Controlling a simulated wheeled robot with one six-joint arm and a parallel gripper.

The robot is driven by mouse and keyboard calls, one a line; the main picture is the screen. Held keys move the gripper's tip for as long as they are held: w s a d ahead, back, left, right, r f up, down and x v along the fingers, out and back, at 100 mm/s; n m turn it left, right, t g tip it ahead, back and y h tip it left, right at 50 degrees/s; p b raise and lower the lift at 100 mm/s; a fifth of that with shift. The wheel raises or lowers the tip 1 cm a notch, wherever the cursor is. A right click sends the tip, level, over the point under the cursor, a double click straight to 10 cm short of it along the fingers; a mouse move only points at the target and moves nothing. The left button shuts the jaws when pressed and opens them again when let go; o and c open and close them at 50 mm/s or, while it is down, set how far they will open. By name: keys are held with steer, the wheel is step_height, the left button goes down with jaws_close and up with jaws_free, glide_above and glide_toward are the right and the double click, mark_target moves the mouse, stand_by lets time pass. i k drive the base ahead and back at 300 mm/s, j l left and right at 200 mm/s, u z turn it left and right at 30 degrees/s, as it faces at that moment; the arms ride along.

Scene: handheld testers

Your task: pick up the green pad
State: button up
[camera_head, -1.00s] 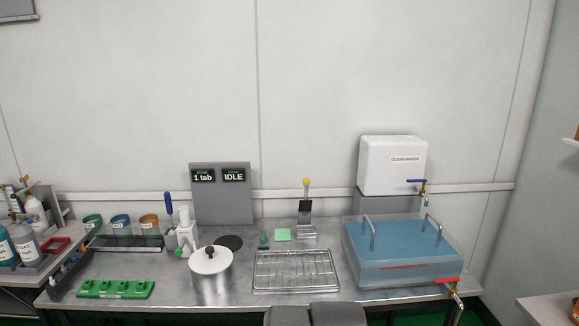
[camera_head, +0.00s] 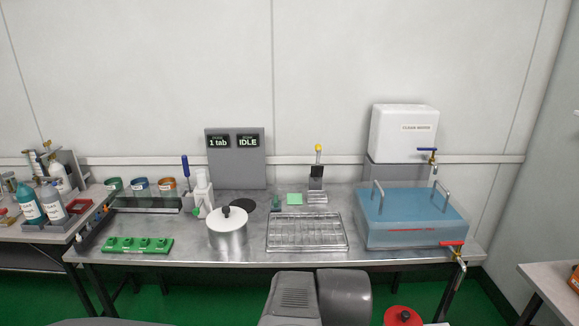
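Grey parts, which look like my own arm, show at the bottom centre, well short of the table. The fingers of my gripper do not show.
A lidded pot (camera_head: 228,236) and a green tray (camera_head: 138,245) stand at the front left. A blue-topped tank (camera_head: 412,221) with handles and a tap fills the right. Bottles (camera_head: 28,205) crowd a side table at left. A red round object (camera_head: 403,316) is at the bottom right.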

mark_target(276, 204)
steer(key=i+u, duration=0.3)
steer(key=i, duration=0.25)
steer(key=i+u, duration=0.25)
steer(key=i, duration=0.35)
